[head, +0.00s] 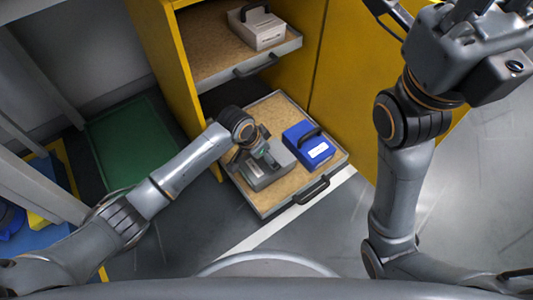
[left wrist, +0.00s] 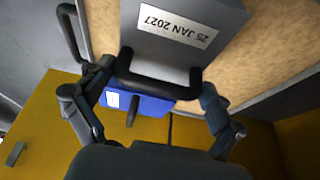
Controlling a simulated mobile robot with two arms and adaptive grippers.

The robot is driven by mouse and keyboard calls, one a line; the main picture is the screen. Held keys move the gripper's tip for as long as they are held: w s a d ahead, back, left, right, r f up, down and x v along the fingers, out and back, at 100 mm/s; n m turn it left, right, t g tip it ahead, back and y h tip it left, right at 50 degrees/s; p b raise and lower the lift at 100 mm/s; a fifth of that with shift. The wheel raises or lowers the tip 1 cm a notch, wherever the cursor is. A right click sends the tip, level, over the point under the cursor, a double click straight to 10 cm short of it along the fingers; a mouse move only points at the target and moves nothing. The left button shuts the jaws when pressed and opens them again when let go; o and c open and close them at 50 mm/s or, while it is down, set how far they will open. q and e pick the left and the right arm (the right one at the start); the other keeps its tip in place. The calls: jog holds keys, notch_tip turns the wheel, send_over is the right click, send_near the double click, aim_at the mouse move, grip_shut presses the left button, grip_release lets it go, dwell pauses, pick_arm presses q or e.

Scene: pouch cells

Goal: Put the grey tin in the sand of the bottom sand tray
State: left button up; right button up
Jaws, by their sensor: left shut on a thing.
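The grey tin (head: 267,174) has a black handle and is at the left part of the pulled-out bottom sand tray (head: 318,186). My left gripper (head: 260,150) is shut on the handle from above. In the left wrist view the grey tin (left wrist: 180,35) shows a label reading 25 JAN 2027, with its handle (left wrist: 155,82) between the fingers. I cannot tell whether its base touches the sand. A blue tin (head: 318,154) with a black handle stands in the same tray, to the right. My right gripper (head: 475,15) is partly cut off at the upper right.
An upper sand tray (head: 215,78) in the yellow cabinet (head: 345,60) is also pulled out and holds a pale tin (head: 260,35). A green mat (head: 130,140) lies on the floor at the left. Grey floor is clear in front of the bottom tray.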

pick_arm(q)
jog(key=shift+w+d, duration=0.1)
jog(key=shift+f, duration=0.1)
dwell(0.3)
jog(key=o, duration=1.5)
jog(key=shift+f, duration=0.15)
